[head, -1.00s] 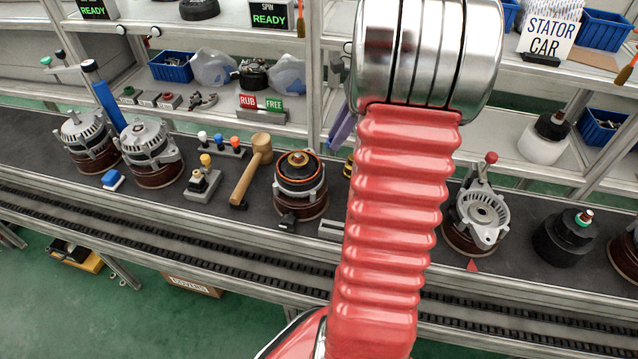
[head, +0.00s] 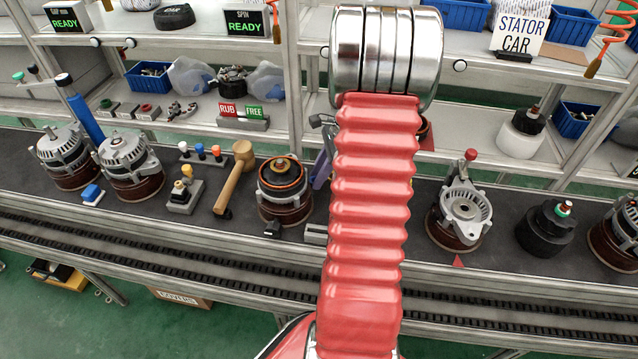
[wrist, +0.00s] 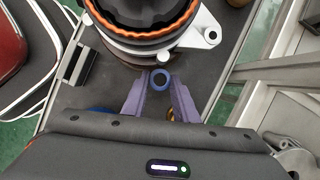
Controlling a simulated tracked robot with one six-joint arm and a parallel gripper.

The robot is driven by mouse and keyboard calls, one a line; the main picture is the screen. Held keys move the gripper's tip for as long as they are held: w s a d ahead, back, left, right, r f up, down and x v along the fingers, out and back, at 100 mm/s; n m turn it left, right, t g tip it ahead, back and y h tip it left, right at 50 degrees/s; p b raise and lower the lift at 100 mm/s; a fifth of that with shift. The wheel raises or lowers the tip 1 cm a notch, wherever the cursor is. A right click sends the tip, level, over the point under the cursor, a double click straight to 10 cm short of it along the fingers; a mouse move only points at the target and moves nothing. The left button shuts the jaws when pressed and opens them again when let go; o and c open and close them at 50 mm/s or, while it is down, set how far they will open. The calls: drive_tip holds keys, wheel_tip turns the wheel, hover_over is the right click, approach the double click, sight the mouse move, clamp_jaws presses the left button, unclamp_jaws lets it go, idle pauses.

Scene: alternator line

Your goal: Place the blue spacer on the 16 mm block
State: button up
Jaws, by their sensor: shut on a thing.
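My gripper (wrist: 160,95) has two purple fingers, closed around a small blue ring with a dark centre, the blue spacer (wrist: 160,74), in the wrist view. The spacer is beside the lower edge of a round unit with an orange ring (wrist: 150,28). In the head view a purple finger (head: 321,168) shows just right of that unit (head: 283,180); my arm hides the rest of the gripper and the spacer. A low grey block (head: 316,234) is partly hidden behind my arm; I cannot tell whether it is the 16 mm block.
A stand with coloured pegs (head: 205,154) and several alternators are on the dark bench. An open housing (head: 461,208) stands right of my arm. Shelves with blue bins (head: 150,78) rise behind.

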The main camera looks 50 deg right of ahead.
sight(319, 192)
drive_tip(key=shift+f, duration=1.95)
drive_tip(key=shift+f, duration=0.1)
drive_tip(key=o, duration=1.1)
drive_tip(key=shift+o, duration=0.2)
drive_tip(key=v, duration=1.2)
